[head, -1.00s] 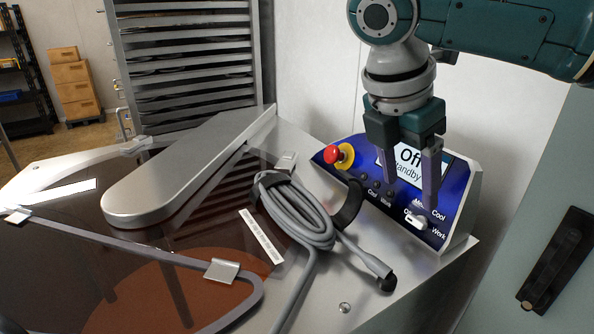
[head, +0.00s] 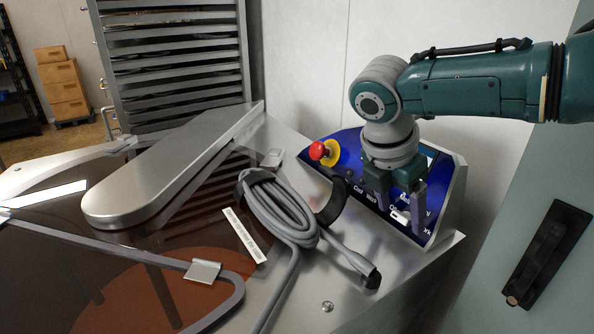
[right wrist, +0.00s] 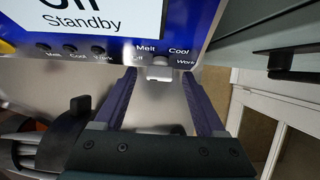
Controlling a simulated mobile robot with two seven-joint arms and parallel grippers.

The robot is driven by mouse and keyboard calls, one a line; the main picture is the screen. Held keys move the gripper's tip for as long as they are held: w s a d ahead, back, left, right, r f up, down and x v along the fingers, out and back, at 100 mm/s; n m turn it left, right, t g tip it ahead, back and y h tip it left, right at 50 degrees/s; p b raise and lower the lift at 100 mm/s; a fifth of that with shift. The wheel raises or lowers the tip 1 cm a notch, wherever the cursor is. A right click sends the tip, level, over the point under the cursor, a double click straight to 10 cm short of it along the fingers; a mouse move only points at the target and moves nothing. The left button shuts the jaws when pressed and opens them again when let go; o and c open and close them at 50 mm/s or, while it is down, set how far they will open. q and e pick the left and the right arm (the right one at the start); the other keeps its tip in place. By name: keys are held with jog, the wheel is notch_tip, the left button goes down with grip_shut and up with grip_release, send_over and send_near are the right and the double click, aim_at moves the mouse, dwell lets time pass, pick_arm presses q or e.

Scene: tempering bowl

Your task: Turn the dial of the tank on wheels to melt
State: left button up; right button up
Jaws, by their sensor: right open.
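The tank (head: 340,290) is a steel machine with a dark see-through cover over brown contents; its wheels are not in view. Its blue control panel (head: 447,215) stands at the right rear. The dial (head: 398,216), a small pale knob, is low on the panel; it also shows in the right wrist view (right wrist: 160,71), with Melt, Cool and Work printed around it and a partly hidden label at its left. My right gripper (head: 400,218) is open, pointing down at the panel, its fingers on either side of the dial. I cannot tell whether they touch it. My left gripper is out of view.
A red stop button (head: 318,151) on a yellow base is left of the gripper. A coiled grey cable (head: 280,212) hangs in front of the panel. The screen reads Standby in the right wrist view. A grey door with a black handle (head: 548,255) is at right.

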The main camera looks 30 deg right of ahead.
jog(key=shift+c, duration=0.3)
jog(key=c, duration=0.4)
grip_shut()
jog(key=shift+r, duration=0.1)
